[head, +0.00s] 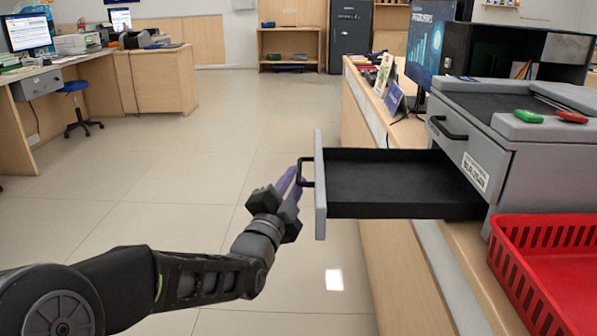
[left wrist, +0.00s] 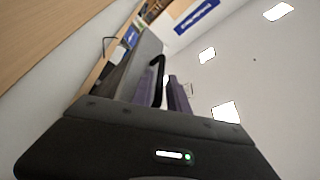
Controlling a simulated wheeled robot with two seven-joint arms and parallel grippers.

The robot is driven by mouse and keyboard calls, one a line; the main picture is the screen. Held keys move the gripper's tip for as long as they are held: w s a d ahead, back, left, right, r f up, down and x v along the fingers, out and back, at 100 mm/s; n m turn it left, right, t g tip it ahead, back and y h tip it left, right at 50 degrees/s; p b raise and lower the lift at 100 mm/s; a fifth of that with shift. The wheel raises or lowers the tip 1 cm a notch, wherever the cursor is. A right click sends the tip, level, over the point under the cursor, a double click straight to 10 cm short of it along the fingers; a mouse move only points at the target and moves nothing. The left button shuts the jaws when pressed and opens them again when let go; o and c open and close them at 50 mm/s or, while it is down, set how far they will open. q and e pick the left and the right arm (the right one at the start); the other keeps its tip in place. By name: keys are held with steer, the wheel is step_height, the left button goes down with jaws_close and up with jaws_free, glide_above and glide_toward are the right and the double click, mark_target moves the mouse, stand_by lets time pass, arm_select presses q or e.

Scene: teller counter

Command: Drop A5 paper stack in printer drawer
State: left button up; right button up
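The printer drawer (head: 400,184) is pulled out from the grey printer (head: 478,154) and looks empty inside, with a black floor. Its black handle (head: 305,172) is on the light grey front panel (head: 320,190). My left gripper (head: 298,177) is at this handle, its purple fingers pointing up and slightly apart. In the left wrist view the handle (left wrist: 158,80) rises beside the purple fingers (left wrist: 179,95), with a gap next to the right finger; the gripper looks open around or beside it. No A5 paper stack can be made out. My right gripper is not in view.
A red basket (head: 545,265) stands on the counter in front of the printer. A green stapler-like item (head: 528,116) and a red one (head: 571,117) lie on the printer top. A monitor (head: 430,42) and brochure stands are behind. The floor left of the drawer is clear.

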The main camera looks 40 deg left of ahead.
arm_select(q)
steer(key=v, duration=0.4)
stand_by(0.6)
